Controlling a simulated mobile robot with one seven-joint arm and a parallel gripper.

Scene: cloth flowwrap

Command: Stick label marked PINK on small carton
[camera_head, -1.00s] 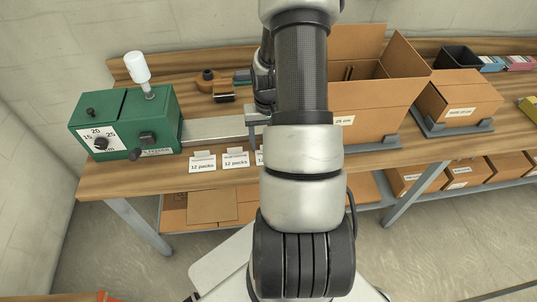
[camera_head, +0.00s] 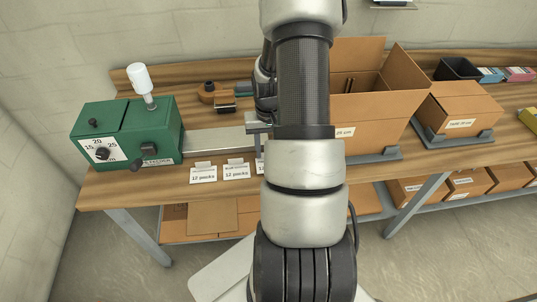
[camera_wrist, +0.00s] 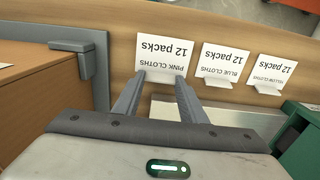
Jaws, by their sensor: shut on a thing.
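The label marked PINK CLOTHS, 12 packs (camera_wrist: 168,50), is a white card at the table edge in the wrist view, upside down there. A smaller closed carton (camera_head: 460,108) with a white size label stands at the right. A larger open carton (camera_head: 370,112) stands behind and right of my arm.
The blue label (camera_wrist: 226,61) and yellow label (camera_wrist: 268,72) stand beside the pink one. A green machine (camera_head: 125,132) with a dial is at the left. Grey corner brackets (camera_head: 460,140) edge the cartons. A black bin (camera_head: 458,68) and coloured packs stand at the back right.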

